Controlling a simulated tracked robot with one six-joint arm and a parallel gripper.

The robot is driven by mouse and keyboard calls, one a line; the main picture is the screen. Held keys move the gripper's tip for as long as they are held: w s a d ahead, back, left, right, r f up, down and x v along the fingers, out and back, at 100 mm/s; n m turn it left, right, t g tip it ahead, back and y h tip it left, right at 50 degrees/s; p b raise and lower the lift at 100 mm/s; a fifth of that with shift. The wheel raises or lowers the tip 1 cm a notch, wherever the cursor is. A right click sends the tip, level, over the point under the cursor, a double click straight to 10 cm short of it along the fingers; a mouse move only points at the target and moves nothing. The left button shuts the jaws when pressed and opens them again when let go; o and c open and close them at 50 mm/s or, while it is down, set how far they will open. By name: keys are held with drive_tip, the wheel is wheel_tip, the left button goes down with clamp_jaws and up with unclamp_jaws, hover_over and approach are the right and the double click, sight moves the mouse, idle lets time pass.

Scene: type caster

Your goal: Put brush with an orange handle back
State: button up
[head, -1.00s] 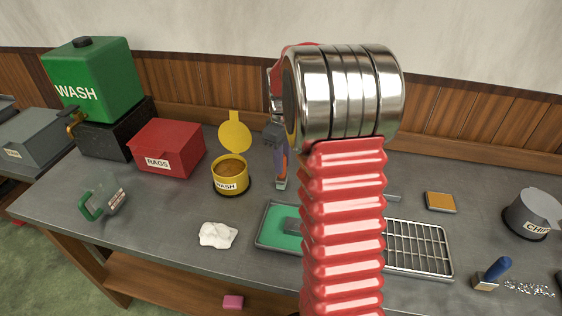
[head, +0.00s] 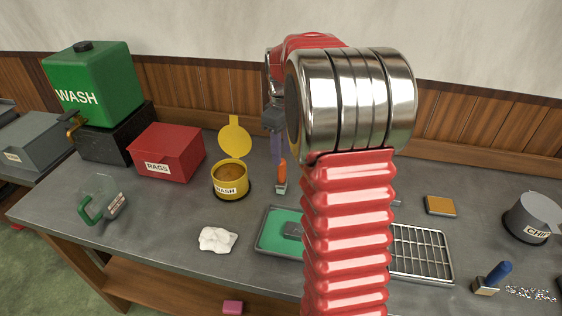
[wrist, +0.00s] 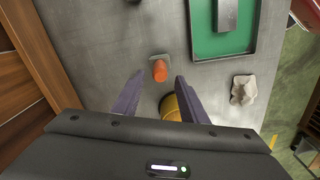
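The brush with an orange handle (head: 282,174) stands upright on the grey bench, its pale base down, behind and right of the yellow wash pot. In the wrist view its orange handle (wrist: 160,72) points up toward the camera. My gripper (head: 278,160) is above the brush with its purple fingers pointing down. In the wrist view my gripper (wrist: 159,76) is open, with the handle in line between the fingertips and a gap on each side. The fingers do not appear to touch it. My arm hides part of the bench behind it.
The open yellow wash pot (head: 230,183) is close by, left of the brush. A green tray (head: 273,225), a white crumpled rag (head: 217,239) and a wire rack (head: 425,252) are nearer the front.

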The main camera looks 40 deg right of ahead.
wheel_tip(320, 180, up, 6)
idle(0.8)
drive_tip(key=s+a+r+m+t, duration=0.1)
drive_tip(key=s+a+r, duration=0.1)
drive_tip(key=s+a, duration=0.35)
drive_tip(key=s+a+r+m+t, duration=0.1)
drive_tip(key=s+a+r+t, duration=0.15)
drive_tip(key=a, duration=0.65)
drive_tip(key=s+a+f+m+t, duration=0.1)
drive_tip(key=s+a+f, duration=0.1)
drive_tip(key=s+a, duration=0.3)
drive_tip(key=s+a+f+m+t, duration=0.1)
drive_tip(key=s+a+f, duration=0.1)
drive_tip(key=s+a, duration=0.3)
drive_tip(key=s, duration=0.3)
drive_tip(key=shift+s+a+f+m, duration=0.2)
drive_tip(key=shift+a+f+m, duration=0.15)
drive_tip(key=shift+a+m, duration=0.05)
